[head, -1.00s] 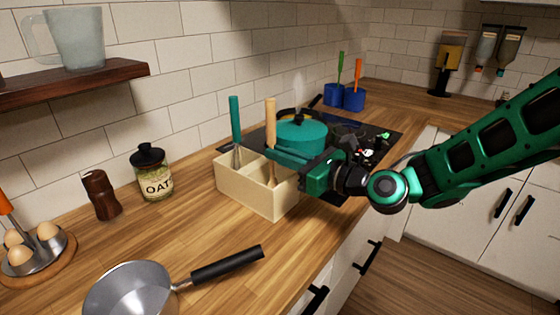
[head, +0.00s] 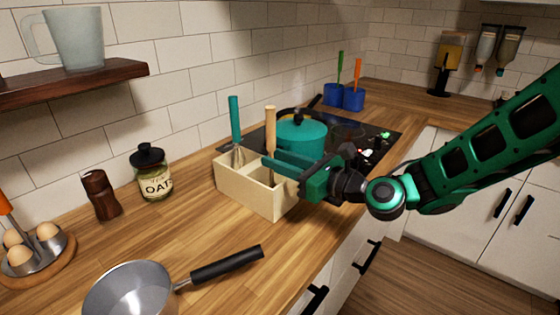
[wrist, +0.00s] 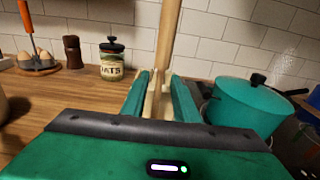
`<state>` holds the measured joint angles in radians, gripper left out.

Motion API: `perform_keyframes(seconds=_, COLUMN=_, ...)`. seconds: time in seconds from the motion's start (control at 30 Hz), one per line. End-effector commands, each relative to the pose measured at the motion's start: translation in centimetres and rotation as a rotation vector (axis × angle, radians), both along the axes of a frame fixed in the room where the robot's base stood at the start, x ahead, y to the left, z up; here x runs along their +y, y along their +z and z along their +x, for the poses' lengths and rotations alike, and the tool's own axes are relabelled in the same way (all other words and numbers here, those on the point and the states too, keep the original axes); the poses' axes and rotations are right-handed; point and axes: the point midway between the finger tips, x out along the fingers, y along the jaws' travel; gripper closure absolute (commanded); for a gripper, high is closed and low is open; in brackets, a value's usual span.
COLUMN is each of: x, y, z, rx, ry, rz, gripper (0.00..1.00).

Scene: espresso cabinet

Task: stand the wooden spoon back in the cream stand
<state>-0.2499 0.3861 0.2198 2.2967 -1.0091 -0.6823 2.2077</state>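The wooden spoon (head: 270,128) is upright, with its pale handle pointing up, over the near right compartment of the cream stand (head: 245,191). Its lower end goes down behind the stand's front wall and is hidden. My gripper (head: 270,160) comes in from the right, just above the stand's rim, and is shut on the spoon's handle. In the wrist view the handle (wrist: 168,35) rises between the two teal fingertips (wrist: 163,75). Whether the spoon touches the stand's floor cannot be seen.
A teal-handled whisk (head: 235,122) stands in the stand's other compartment. A teal pot (head: 303,136) is close behind my gripper on the dark hob. An oats jar (head: 155,180), pepper mill (head: 101,195) and saucepan (head: 130,290) are left. Counter between stand and saucepan is clear.

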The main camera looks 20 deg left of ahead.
Motion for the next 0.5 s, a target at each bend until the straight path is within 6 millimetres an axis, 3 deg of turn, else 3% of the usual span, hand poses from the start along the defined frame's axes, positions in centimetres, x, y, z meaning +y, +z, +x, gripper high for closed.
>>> perform_keyframes(seconds=0.17, x=-1.8, y=0.1, z=-0.6, rx=0.002, ry=-0.004, rz=-0.002, gripper=0.73)
perform_keyframes(seconds=0.5, x=-8.0, y=0.4, z=-3.2, rx=0.002, ry=-0.004, rz=-0.002, gripper=0.73)
